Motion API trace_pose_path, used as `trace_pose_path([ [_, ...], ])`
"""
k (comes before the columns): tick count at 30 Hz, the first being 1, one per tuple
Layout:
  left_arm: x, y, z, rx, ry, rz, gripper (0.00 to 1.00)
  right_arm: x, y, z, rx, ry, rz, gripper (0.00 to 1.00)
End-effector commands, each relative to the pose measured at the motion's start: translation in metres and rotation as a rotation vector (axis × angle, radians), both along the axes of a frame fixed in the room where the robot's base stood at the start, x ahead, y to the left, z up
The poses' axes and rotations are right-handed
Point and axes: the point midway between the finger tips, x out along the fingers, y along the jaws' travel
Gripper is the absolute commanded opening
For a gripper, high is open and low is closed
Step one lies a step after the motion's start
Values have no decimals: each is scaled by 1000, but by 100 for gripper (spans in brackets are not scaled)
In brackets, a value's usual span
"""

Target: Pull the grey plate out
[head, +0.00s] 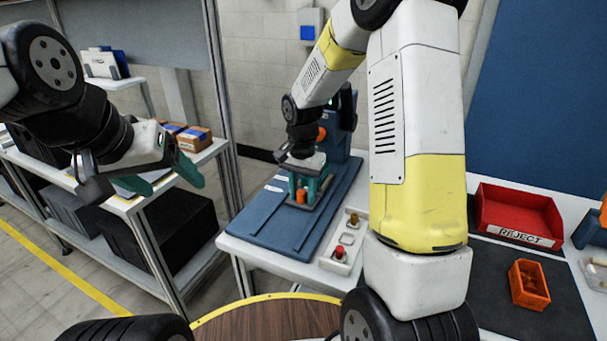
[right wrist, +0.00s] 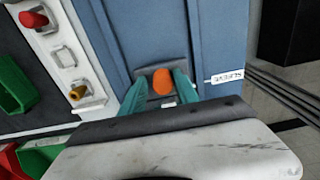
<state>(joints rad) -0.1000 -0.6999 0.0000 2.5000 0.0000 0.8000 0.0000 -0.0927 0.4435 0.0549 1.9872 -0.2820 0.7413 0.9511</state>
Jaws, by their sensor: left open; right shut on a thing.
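The grey plate (right wrist: 147,74) lies at the blue fixture (right wrist: 130,30) in the right wrist view, with an orange knob (right wrist: 163,82) on it. My right gripper (right wrist: 160,92) has its teal fingers on both sides of the knob and is shut on it. In the head view the right gripper (head: 304,188) is low over the blue fixture (head: 275,228), with the orange knob (head: 301,196) between its fingers. The gripper hides much of the plate. My left gripper (head: 166,178) is open and empty at the left, away from the fixture.
A control box (head: 341,242) with red and yellow buttons stands beside the fixture. A red reject bin (head: 512,215) and an orange tray (head: 528,284) are at the right. A shelf with boxes (head: 193,139) is behind my left gripper. A blue upright housing (head: 338,138) rises behind the fixture.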

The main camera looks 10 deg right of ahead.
Motion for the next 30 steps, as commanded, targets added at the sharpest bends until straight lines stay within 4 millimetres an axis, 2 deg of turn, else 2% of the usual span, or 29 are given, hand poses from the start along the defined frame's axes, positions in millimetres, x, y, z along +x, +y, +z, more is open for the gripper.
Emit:
trace_pose_path([
  [1,0,0,0,0,0,0,74,-9,10,-13,10,21,6,1],
  [30,0,0,0,0,0,0,74,-50,38,-13,11,20,13,1],
])
